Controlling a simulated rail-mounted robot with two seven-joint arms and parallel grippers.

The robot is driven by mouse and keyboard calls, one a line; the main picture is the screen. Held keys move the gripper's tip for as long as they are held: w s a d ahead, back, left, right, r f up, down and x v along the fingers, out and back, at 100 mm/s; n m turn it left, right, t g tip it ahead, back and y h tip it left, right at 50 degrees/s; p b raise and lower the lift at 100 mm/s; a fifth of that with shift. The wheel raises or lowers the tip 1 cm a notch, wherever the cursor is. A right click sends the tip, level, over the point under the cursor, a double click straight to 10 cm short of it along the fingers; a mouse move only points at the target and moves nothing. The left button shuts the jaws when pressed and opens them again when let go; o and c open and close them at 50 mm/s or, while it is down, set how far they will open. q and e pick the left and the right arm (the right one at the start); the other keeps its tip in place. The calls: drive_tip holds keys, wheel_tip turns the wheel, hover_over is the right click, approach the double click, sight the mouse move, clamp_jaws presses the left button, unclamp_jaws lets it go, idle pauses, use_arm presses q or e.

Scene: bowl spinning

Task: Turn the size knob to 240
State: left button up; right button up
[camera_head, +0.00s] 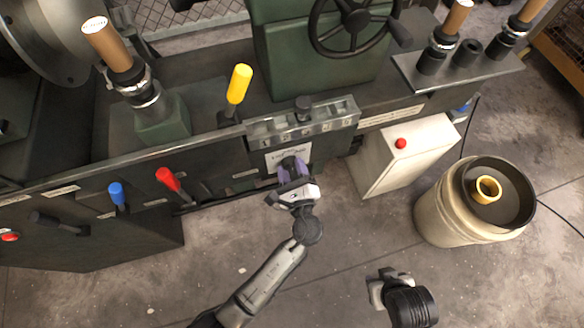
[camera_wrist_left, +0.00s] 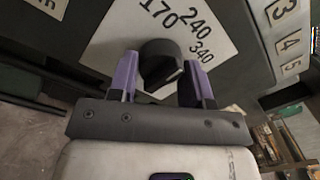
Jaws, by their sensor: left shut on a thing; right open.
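The size knob (camera_wrist_left: 160,62) is black and sits on a white dial plate (camera_wrist_left: 118,40) on the machine's front. The numbers 170, 240 and 340 show above and to the right of the knob; which one it points to I cannot tell. My left gripper (camera_head: 293,170) is at the knob, with its purple fingers on either side of it, shut on it. In the head view the fingers largely hide the knob, and part of the plate (camera_head: 273,160) shows. My right gripper (camera_head: 384,284) is open and empty over the floor, well away from the machine.
A numbered strip (camera_head: 300,125) runs above the dial. Red (camera_head: 168,179), blue (camera_head: 117,194) and yellow (camera_head: 239,84) levers are to the left. A white box with a red button (camera_head: 400,143) and a barrel (camera_head: 445,218) stand to the right. The floor in front is mostly clear.

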idle(0.3)
use_arm(q)
drive_tip(key=o, duration=0.9)
drive_tip(key=p+v, duration=0.4)
drive_tip(key=v, duration=1)
drive_tip(key=shift+w, duration=0.1)
